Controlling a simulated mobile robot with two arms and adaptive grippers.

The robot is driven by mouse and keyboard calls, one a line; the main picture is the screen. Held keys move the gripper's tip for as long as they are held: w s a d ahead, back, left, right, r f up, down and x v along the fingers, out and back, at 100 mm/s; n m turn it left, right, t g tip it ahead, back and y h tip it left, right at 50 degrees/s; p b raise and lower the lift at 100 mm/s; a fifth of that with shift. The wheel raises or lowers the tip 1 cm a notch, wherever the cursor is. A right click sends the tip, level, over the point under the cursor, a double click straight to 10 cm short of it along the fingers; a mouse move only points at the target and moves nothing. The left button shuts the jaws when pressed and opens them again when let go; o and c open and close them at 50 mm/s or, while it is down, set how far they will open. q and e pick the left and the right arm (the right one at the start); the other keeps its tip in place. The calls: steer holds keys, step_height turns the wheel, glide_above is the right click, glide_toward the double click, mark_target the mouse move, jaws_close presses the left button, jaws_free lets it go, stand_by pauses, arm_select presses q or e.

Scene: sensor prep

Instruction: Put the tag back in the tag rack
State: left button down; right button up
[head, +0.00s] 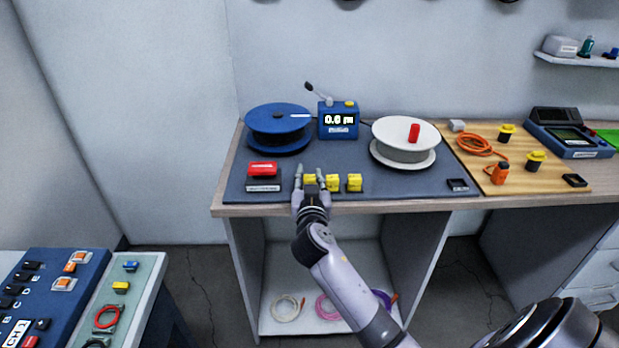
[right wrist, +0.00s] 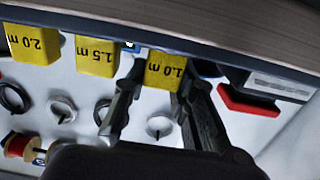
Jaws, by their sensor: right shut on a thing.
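A yellow tag marked 1.0 m (right wrist: 165,70) is between the fingers of my right gripper (head: 310,171), at the front of the dark mat. It also shows in the head view (head: 310,180), partly hidden by the gripper. The right gripper (right wrist: 156,85) is shut on this tag. Two more yellow tags stand in a row beside it: 1.5 m (right wrist: 96,56) and 2.0 m (right wrist: 33,43). They also show in the head view (head: 333,183) (head: 355,183). A separate tag rack is hard to make out; slivers of blue show beside the tags. My left gripper is not in view.
A red-topped device (head: 263,169) sits close left of the gripper. Behind are a blue reel (head: 278,120), a blue meter reading 0.0 m (head: 338,121) and a white spool (head: 405,138). The mat right of the tags is clear up to a small black block (head: 457,185).

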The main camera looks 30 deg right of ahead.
steer(key=o, duration=0.7)
steer(key=shift+f, duration=0.15)
steer(key=shift+c, duration=0.2)
